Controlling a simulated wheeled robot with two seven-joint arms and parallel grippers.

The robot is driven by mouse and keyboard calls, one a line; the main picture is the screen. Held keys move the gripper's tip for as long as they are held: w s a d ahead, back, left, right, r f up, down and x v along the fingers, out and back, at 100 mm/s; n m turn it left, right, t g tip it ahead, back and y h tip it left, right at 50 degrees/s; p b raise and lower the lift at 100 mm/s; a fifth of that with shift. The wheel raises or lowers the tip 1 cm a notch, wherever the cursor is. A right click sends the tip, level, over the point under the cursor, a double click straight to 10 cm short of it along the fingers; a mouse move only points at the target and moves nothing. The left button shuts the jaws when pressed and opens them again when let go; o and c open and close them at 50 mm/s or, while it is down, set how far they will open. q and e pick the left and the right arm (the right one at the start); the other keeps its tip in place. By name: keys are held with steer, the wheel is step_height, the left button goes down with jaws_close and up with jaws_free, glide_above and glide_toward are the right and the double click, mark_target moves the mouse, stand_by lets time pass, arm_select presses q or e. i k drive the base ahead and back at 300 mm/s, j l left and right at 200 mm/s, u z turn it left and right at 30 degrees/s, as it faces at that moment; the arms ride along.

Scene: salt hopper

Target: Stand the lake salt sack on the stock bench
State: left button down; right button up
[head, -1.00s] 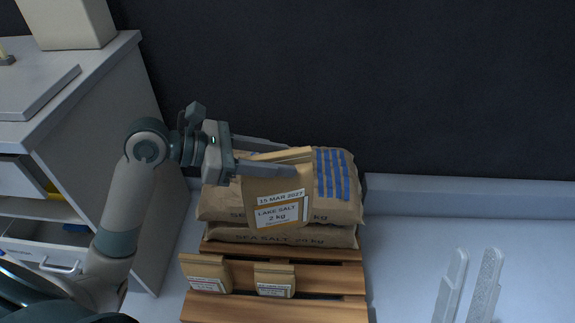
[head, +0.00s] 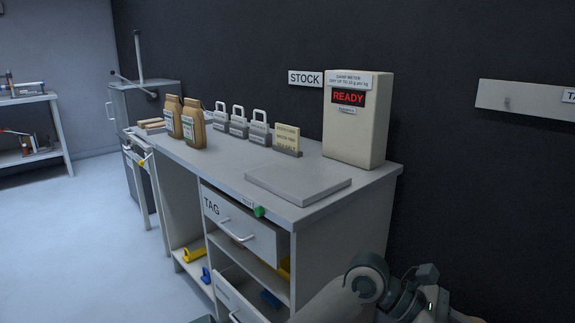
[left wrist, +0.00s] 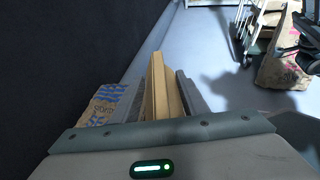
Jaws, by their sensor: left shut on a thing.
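The lake salt sack (left wrist: 157,80), a small brown paper bag, shows edge-on in the left wrist view. My left gripper (left wrist: 163,92) is shut on it, with one grey finger along each side. In the head view only part of my left arm and wrist shows at the bottom right; its fingers and the sack are out of that picture. The stock bench (head: 222,160) is grey, below a STOCK sign (head: 305,78).
On the bench are two brown bags (head: 193,123), several grey handled blocks (head: 238,123), a yellow card (head: 287,138), a flat grey slab (head: 298,182) and a damp meter reading READY (head: 355,120). A TAG drawer (head: 240,228) sits below. A blue-printed sack (left wrist: 102,105) lies near the held one.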

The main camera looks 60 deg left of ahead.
mark_target(225, 157)
steer(key=k+j, duration=0.25)
steer(key=k, duration=0.15)
steer(key=k+j, duration=0.25)
steer(key=k, duration=0.15)
steer(key=u, duration=1.6)
